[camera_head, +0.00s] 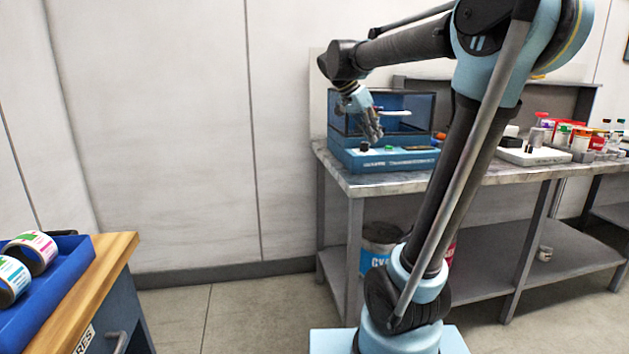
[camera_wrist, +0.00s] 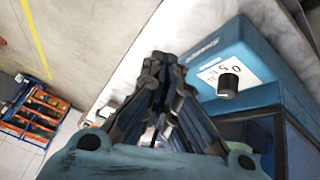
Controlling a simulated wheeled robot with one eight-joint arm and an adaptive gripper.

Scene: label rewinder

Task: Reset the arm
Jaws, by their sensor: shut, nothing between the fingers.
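My gripper (camera_head: 372,132) hangs in front of the blue label rewinder (camera_head: 385,160) on the grey workbench. Its fingers point down and are shut with nothing between them. In the wrist view my gripper (camera_wrist: 160,62) has its fingertips together, with the blue machine (camera_wrist: 222,58) and its black knob (camera_wrist: 228,84) to the right. The fingertips look apart from the machine, though the head view leaves the exact gap unclear. My arm stands upright and bends over at the top toward the left.
The workbench (camera_head: 400,180) carries a white tray (camera_head: 533,156) and several bottles and boxes at right. At lower left, a blue bin (camera_head: 45,290) with label rolls sits on a wooden-topped cabinet (camera_head: 108,262). Under the bench is a bucket (camera_head: 378,250). Floor between cabinet and bench is clear.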

